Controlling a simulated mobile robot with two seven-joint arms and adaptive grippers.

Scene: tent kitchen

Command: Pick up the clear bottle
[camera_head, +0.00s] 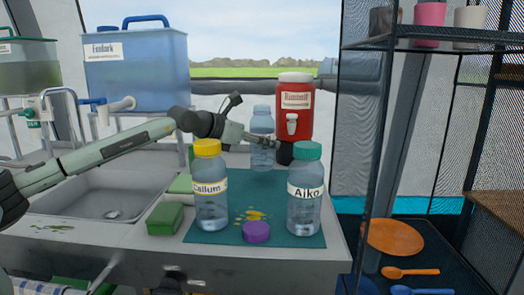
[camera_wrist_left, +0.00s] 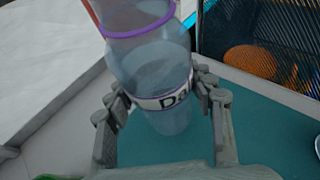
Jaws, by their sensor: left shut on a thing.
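The clear bottle (camera_head: 262,122) is at the back of the teal mat (camera_head: 285,187), with no lid on it in the head view. In the left wrist view the clear bottle (camera_wrist_left: 150,62) has a purple ring at its neck and a white label reading "Da", the rest hidden. My left gripper (camera_head: 267,142) reaches it from the left. In the left wrist view its fingers (camera_wrist_left: 165,98) are shut on the bottle around the label. I cannot tell whether the bottle's base touches the mat. My right gripper is not in view.
A yellow-capped bottle (camera_head: 210,190) labelled Callum and a teal-capped bottle (camera_head: 304,192) labelled Aiko stand in front on the mat. A purple lid (camera_head: 256,232) lies between them. A red dispenser (camera_head: 295,108) stands behind. A sink (camera_head: 115,195) is left, a shelf rack (camera_head: 400,45) right.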

